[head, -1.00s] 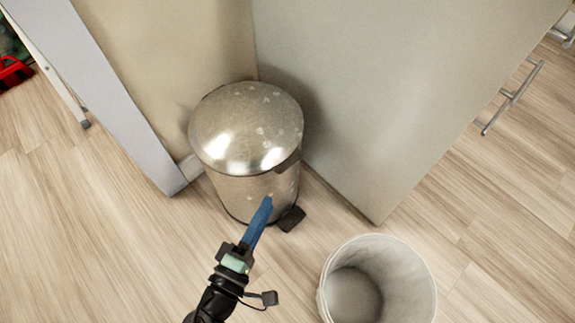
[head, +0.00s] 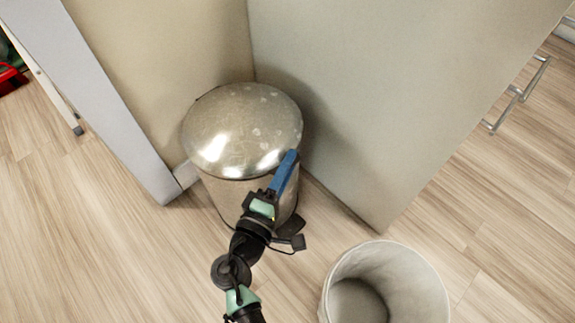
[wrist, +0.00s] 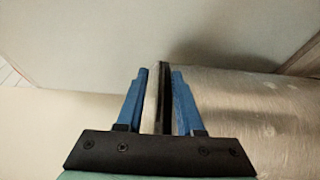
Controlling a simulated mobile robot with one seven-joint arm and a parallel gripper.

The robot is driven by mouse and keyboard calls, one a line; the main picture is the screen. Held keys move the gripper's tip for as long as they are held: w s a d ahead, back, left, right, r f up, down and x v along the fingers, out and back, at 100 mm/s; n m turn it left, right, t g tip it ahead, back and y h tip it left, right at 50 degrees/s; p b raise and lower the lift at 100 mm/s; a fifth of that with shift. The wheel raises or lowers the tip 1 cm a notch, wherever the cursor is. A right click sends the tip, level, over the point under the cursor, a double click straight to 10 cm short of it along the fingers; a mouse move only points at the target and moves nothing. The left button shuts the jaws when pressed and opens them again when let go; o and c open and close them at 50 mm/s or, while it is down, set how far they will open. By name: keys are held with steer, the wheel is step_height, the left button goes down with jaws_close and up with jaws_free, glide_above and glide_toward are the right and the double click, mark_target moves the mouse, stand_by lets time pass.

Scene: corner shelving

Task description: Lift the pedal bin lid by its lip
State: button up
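The pedal bin (head: 222,196) is a metal cylinder standing upright in the corner. Its domed, shiny lid (head: 235,125) is down on the body. My gripper (head: 290,158) is at the lid's front right edge, with its blue fingers covering the dark lip in the head view. In the wrist view, the two blue fingers (wrist: 159,72) are apart, on either side of a thin light-and-dark edge (wrist: 164,95), which looks like the lid's lip. I cannot tell whether either finger touches it. The black pedal (head: 292,226) is at the bin's foot, partly hidden by my wrist.
A grey-green panel (head: 350,90) stands close on the right of the bin, and a beige wall (head: 165,70) behind left. A white open bucket (head: 425,275) is on the floor at front right. The wooden floor (head: 90,240) at left is clear.

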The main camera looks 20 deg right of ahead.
jaws_close()
steer(key=shift+w+a, duration=0.1)
steer(key=shift+a, duration=0.1)
stand_by(1.1)
